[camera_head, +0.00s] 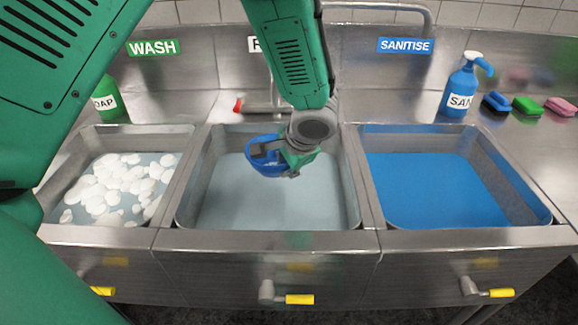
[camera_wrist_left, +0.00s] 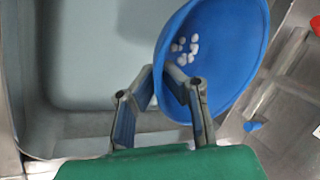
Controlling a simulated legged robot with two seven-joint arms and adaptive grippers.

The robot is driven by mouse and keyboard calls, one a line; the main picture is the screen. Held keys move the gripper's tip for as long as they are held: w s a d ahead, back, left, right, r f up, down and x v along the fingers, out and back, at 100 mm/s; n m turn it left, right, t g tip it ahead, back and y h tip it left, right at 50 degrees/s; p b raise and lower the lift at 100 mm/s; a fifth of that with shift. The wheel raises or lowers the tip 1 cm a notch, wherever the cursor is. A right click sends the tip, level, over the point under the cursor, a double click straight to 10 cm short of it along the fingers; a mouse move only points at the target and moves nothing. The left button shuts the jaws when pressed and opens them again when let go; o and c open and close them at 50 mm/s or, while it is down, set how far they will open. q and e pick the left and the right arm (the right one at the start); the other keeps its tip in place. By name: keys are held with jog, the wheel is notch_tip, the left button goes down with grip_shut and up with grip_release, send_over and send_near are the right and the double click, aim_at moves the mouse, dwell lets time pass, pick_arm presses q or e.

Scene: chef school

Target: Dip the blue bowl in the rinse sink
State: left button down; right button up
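The blue bowl (camera_head: 262,162) is over the back part of the middle sink (camera_head: 215,200), which holds clear greyish water. Its sign begins with R, the rest hidden behind my arm. My left gripper (camera_head: 287,160) is shut on the bowl's rim. The left wrist view shows the two fingers (camera_wrist_left: 160,78) on either side of the rim of the bowl (camera_wrist_left: 230,50), which looks tilted, with several white foam bits inside. I cannot tell whether the bowl touches the water. My right gripper is in neither view.
The WASH sink (camera_head: 180,170) with white foam is at the left, the SANITISE sink (camera_head: 520,190) with blue liquid at the right. A green soap bottle (camera_head: 107,100), a blue sanitiser bottle (camera_head: 460,88) and sponges (camera_head: 528,106) stand behind. A red-handled tap (camera_head: 239,105) is behind the middle sink.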

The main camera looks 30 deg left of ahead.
pick_arm(q)
jog(key=f+b, duration=0.5)
jog(key=f, duration=0.2)
jog(key=f+b, duration=0.5)
jog(key=f, duration=0.2)
jog(key=f+b, duration=0.6)
jog(key=f, duration=0.1)
jog(key=shift+a+f, duration=0.3)
jog(key=shift+a, duration=0.05)
jog(key=shift+a+f+b, duration=0.2)
jog(key=shift+f+b, duration=0.35)
jog(key=shift+f, duration=0.25)
jog(key=shift+d, duration=0.1)
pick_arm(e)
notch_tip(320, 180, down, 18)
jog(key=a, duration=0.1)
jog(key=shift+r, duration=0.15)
pick_arm(q)
jog(key=shift+d, duration=0.2)
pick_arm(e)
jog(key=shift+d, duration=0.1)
pick_arm(q)
jog(key=shift+a+f, duration=0.1)
